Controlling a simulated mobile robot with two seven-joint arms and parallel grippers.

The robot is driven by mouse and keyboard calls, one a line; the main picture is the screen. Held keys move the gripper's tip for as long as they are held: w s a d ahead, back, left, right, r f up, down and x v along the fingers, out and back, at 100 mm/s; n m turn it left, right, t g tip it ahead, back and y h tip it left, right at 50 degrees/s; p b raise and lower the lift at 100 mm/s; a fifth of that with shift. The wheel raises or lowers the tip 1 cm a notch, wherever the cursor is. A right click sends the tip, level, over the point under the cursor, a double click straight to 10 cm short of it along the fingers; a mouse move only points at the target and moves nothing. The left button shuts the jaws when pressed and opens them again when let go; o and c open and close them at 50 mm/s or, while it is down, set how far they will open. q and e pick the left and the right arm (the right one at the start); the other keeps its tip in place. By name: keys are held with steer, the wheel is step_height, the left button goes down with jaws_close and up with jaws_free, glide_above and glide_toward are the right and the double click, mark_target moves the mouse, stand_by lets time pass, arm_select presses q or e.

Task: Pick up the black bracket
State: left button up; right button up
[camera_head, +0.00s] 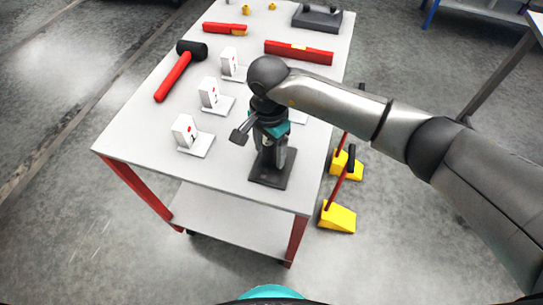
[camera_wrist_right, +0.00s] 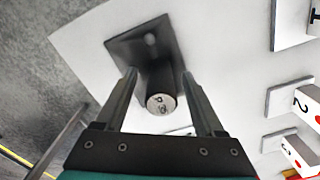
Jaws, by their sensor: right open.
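The black bracket (camera_head: 272,177) stands near the front right corner of the grey-topped table. It has a flat square base and an upright part, mostly hidden by my right gripper (camera_head: 272,152) in the head view. In the right wrist view the bracket (camera_wrist_right: 130,45) shows its dark base and an upright with a pale round, marked end. My right gripper (camera_wrist_right: 158,76) is open, pointing down, with one finger on each side of the upright. I cannot tell whether the fingers touch it. My left gripper is not in view.
White numbered brackets (camera_head: 193,137) stand on the table (camera_head: 125,139) to the left. A red-handled mallet (camera_head: 178,72), a red level (camera_head: 298,52), a red-yellow tool (camera_head: 225,28) and a dark casting (camera_head: 317,17) lie farther back. Yellow wedges (camera_head: 337,217) stand on the floor at right.

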steer(key=shift+a+f, duration=0.1)
steer(key=shift+f, duration=0.65)
steer(key=shift+c, duration=0.4)
jaws_close()
steer(key=shift+r, duration=0.1)
stand_by(0.4)
